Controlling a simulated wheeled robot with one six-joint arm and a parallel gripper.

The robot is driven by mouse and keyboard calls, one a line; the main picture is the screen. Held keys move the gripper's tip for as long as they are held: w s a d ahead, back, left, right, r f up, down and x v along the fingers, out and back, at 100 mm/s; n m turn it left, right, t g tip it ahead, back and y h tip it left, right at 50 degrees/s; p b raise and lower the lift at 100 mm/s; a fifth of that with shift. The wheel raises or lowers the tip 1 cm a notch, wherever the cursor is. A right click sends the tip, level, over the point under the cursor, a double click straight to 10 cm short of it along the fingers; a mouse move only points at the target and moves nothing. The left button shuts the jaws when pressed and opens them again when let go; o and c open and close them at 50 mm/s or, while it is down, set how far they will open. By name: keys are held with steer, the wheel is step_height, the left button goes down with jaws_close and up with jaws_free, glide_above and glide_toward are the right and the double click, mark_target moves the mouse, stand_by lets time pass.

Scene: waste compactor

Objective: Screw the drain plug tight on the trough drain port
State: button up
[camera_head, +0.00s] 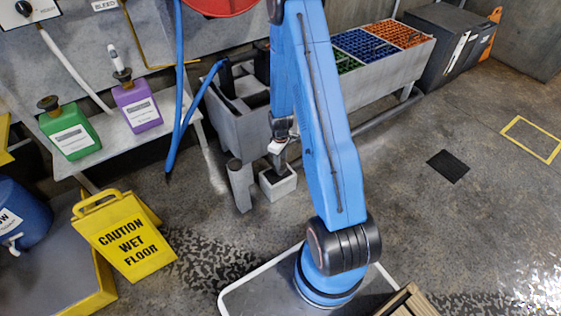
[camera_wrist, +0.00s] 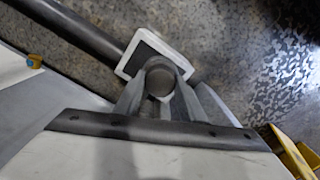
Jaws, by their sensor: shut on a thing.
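In the wrist view, my gripper (camera_wrist: 160,85) is shut on a round grey piece (camera_wrist: 158,80), which looks like the drain plug, seen end-on between the fingers. In the head view, my gripper (camera_head: 280,147) is low beside the front end of the grey trough (camera_head: 225,118), above a small pale square bin (camera_head: 278,184). The plug is too small to make out there. The drain port cannot be made out in either view, so I cannot tell whether the plug touches it. The bin's white rim (camera_wrist: 133,62) shows behind the plug in the wrist view.
A grey cylinder (camera_head: 239,186) stands left of the bin. Blue hoses (camera_head: 178,120) hang left of the trough. A shelf with green (camera_head: 70,131) and purple (camera_head: 138,106) jugs and a yellow wet-floor sign (camera_head: 122,236) are further left. Floor to the right is mostly open.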

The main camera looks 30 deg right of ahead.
stand_by(0.3)
steer(key=m, duration=0.5)
stand_by(0.4)
steer(key=m, duration=0.5)
steer(key=o, duration=1.2)
steer(key=shift+c, duration=0.2)
